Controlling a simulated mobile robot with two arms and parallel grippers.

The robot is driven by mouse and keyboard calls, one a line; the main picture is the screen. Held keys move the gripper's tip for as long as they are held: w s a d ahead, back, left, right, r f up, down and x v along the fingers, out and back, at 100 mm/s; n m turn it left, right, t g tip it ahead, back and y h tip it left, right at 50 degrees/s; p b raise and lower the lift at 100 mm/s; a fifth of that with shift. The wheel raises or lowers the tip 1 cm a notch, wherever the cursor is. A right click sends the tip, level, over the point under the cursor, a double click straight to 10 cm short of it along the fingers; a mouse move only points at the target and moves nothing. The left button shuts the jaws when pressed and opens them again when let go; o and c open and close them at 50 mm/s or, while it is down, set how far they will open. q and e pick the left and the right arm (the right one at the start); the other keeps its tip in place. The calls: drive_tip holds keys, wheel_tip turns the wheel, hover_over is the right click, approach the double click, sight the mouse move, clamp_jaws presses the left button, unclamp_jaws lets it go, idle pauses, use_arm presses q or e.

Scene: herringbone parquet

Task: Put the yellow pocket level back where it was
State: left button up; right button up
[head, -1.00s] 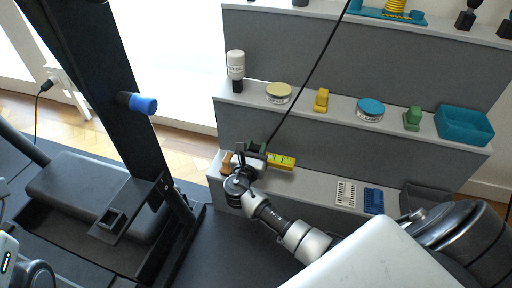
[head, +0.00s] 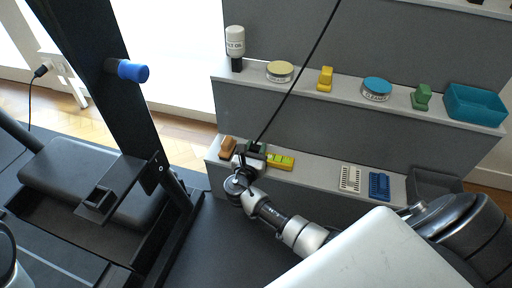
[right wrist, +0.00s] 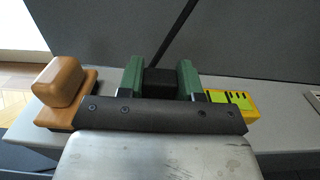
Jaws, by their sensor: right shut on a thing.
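The yellow pocket level (head: 281,160) has a bright green face with black marks. It is at the left part of the lower shelf (head: 318,170), just right of the brown block-shaped item (head: 228,147). The gripper's dark bar hides the rest. I cannot tell whether the level touches the shelf. My left gripper is not in view.
The brown item (right wrist: 62,85) stands close left of the fingers. A white slotted piece (head: 350,179) and a blue one (head: 379,186) lie farther right on the lower shelf, with bare shelf between. The upper shelf holds tins, a bottle and a teal bin (head: 474,105).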

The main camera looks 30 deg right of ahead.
drive_tip(key=shift+f, duration=0.35)
idle(0.4)
drive_tip(key=o, duration=1.4)
drive_tip(key=shift+r, duration=0.1)
